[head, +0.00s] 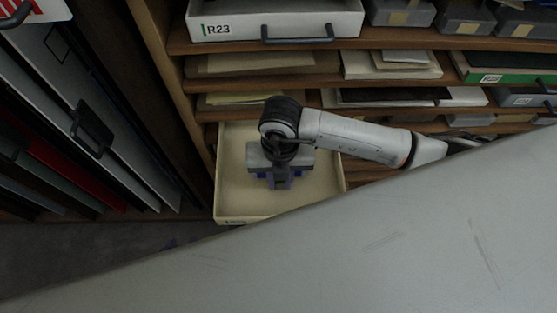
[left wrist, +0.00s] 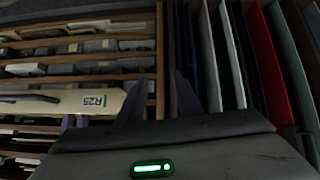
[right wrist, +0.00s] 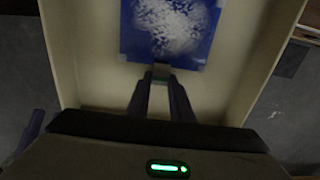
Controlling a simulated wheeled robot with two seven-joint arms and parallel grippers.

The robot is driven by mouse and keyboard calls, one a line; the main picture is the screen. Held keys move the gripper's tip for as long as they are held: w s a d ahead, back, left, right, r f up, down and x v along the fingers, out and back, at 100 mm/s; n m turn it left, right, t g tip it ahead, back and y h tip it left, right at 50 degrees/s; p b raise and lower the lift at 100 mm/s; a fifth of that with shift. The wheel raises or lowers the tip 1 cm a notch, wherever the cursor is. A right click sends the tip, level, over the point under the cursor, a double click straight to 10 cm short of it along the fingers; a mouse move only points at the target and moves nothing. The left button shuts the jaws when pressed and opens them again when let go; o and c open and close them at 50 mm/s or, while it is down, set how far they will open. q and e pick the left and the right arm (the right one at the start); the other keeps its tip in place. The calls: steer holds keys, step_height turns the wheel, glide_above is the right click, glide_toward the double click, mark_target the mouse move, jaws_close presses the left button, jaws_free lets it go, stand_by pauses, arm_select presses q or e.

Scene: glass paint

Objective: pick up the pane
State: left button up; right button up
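The pane (right wrist: 170,28), blue with a frosty white patch, lies in the open cream drawer (right wrist: 70,50). In the head view the gripper mostly covers it, and blue (head: 262,175) shows beside the gripper. My right gripper (right wrist: 161,76) points down into the drawer. Its fingers are close together on either side of a small grey tab at the pane's near edge, and look shut on it. The right gripper also shows in the head view (head: 281,183). My left gripper (left wrist: 162,76) is open and empty, facing the shelves; it is not seen in the head view.
A drawer labelled R23 (head: 275,25) sits above, among shelves of flat packets (head: 390,63). Upright panels (head: 100,110) stand in a rack at the left. A large grey surface (head: 380,245) fills the lower right. A drawer labelled R25 (left wrist: 95,101) shows in the left wrist view.

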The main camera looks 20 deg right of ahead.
jaws_close()
steer(key=shift+r, duration=0.15)
